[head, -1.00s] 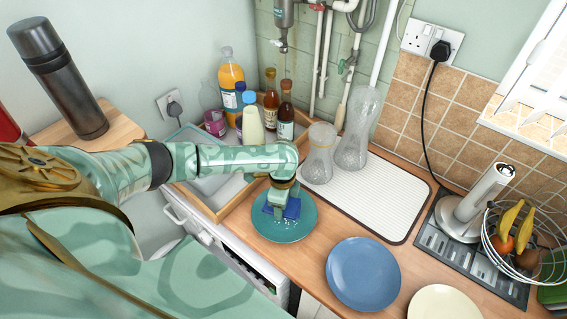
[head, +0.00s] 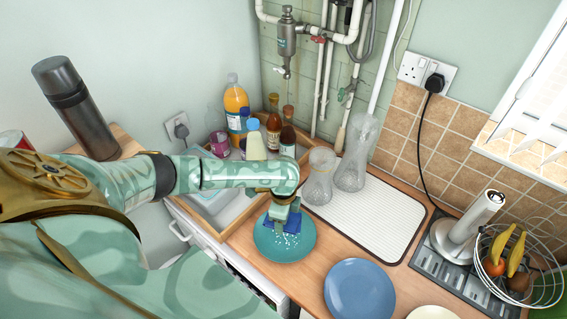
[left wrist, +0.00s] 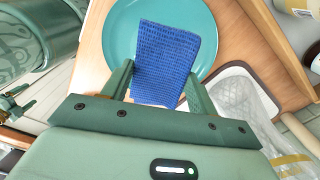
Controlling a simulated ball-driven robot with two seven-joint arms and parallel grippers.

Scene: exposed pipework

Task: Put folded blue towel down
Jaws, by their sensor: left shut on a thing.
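The folded blue towel (left wrist: 170,60) is between the two green fingers of my left gripper (left wrist: 160,85) in the left wrist view. The gripper is shut on its near end, and the far end extends over a teal plate (left wrist: 118,30). In the head view, my left gripper (head: 284,212) points down with the towel (head: 290,222) over the teal plate (head: 272,246) on the wooden counter. I cannot tell whether the towel touches the plate. My right gripper is not in view.
A blue plate (head: 360,291) lies to the right on the counter. Two glass vases (head: 318,178) stand on a white drying mat (head: 375,215) behind. Bottles (head: 237,105) stand in a wooden tray at the back left. A fruit basket (head: 520,262) is at the far right.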

